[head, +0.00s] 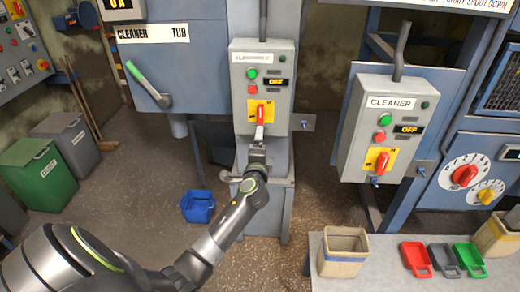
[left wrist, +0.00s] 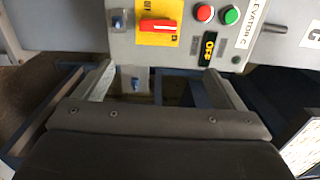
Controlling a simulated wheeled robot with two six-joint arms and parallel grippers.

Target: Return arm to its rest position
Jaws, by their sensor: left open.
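My left arm reaches in from the bottom left of the head view. Its gripper (head: 259,136) is just below the red rotary switch (head: 261,112) on a grey elevator control box (head: 237,82). In the left wrist view the two fingers of my left gripper (left wrist: 167,82) stand apart with nothing between them. There the red switch handle (left wrist: 158,26) on its yellow plate lies beyond the fingertips, and I see no contact. The box's small display (left wrist: 208,48) reads OFF. My right gripper is not in view.
A second control box, labelled CLEANER (head: 379,128), stands to the right. A blue bucket (head: 198,207) sits on the floor. Floor left of the bucket is clear.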

